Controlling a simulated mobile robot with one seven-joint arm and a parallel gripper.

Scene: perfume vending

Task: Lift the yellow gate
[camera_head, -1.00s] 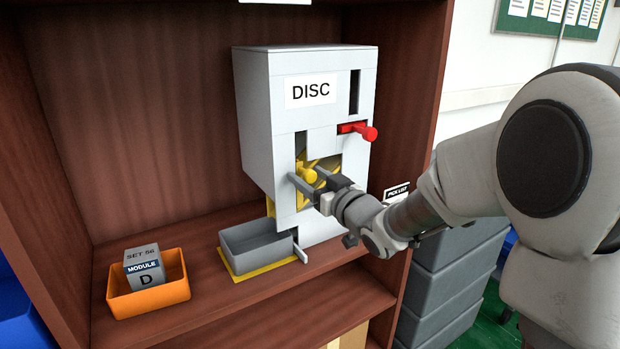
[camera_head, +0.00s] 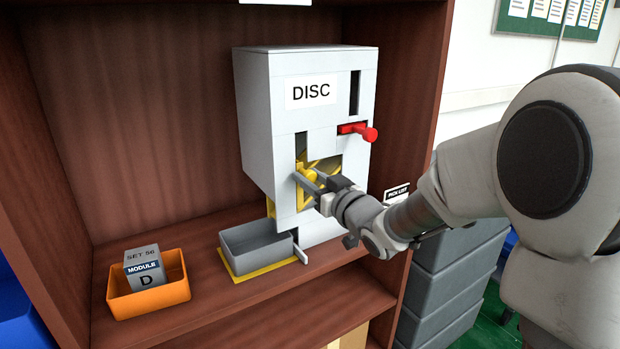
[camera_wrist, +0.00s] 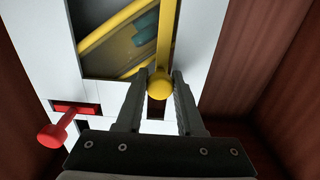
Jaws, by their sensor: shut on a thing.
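The yellow gate is on the front of the white DISC dispenser (camera_head: 262,110). Its round yellow knob (camera_head: 307,170) sticks out at the left slot, beside a window with yellow parts behind it. My gripper (camera_head: 304,177) is at the knob, with a finger on either side, shut on it. In the wrist view the yellow knob (camera_wrist: 159,87) sits between the fingertips of my gripper (camera_wrist: 158,80), with a yellow bar (camera_wrist: 166,35) running up from it. My fingers hide part of the gate in the head view.
A red lever (camera_head: 360,131) sticks out above right of the knob. A grey tray (camera_head: 256,250) stands below the dispenser on a yellow base. An orange bin (camera_head: 150,300) with a grey MODULE D block (camera_head: 144,268) is at the left. Brown cabinet walls enclose the shelf.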

